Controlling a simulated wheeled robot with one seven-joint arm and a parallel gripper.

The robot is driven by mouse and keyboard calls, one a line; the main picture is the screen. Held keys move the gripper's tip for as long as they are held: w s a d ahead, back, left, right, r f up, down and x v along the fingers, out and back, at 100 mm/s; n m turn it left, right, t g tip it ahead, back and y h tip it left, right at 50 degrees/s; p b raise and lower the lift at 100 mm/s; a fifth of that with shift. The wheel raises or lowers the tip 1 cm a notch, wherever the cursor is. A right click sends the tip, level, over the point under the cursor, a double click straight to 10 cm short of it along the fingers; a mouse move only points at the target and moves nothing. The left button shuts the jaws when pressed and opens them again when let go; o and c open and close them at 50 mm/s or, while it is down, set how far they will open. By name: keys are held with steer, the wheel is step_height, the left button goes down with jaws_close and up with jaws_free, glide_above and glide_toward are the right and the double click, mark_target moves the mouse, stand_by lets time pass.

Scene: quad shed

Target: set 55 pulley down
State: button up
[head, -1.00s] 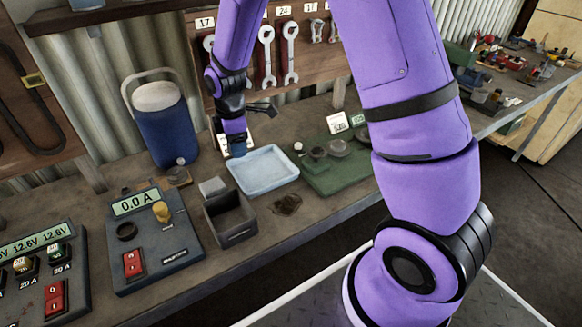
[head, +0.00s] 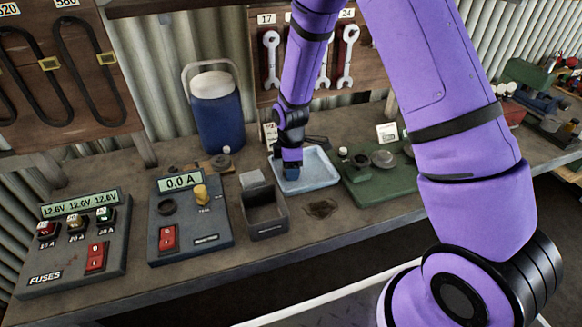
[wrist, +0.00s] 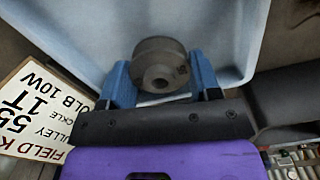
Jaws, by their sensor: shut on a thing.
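My gripper (head: 291,172) points down over the left part of a light blue tray (head: 322,168) on the bench. In the wrist view its blue fingers are shut on a dark grey pulley (wrist: 158,62), a round piece with a hole in its face. The pale inside of the tray (wrist: 85,22) shows behind the pulley. I cannot tell whether the pulley touches the tray floor. The pulley is hidden by the gripper in the head view.
A printed card (wrist: 32,112) stands beside the tray. A grey open box (head: 265,215) is left of the tray, a green board (head: 375,187) with small parts right of it. A blue jug (head: 217,118) stands behind left. Wrenches (head: 347,55) hang behind.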

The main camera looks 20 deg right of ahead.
steer(key=shift+f, duration=0.2)
steer(key=o, duration=1)
steer(key=s+d+r+m+t, duration=0.1)
steer(key=s+r+m, duration=0.1)
steer(key=r, duration=0.9)
steer(key=s+d+r+m, duration=0.1)
steer(key=s+d+r, duration=0.1)
steer(key=r, duration=0.9)
steer(key=shift+s+d+r+m+t, duration=0.9)
steer(key=shift+s+r+m, duration=1.55)
steer(key=shift+s, duration=1.65)
steer(key=shift+s+d+r+m+t, duration=0.5)
steer(key=shift+s+d+r+m, duration=1)
steer(key=shift+s+r, duration=2.1)
steer(key=shift+s+d+r+m+t, duration=0.7)
steer(key=shift+s+r+m, duration=1.65)
steer(key=shift+s, duration=2.3)
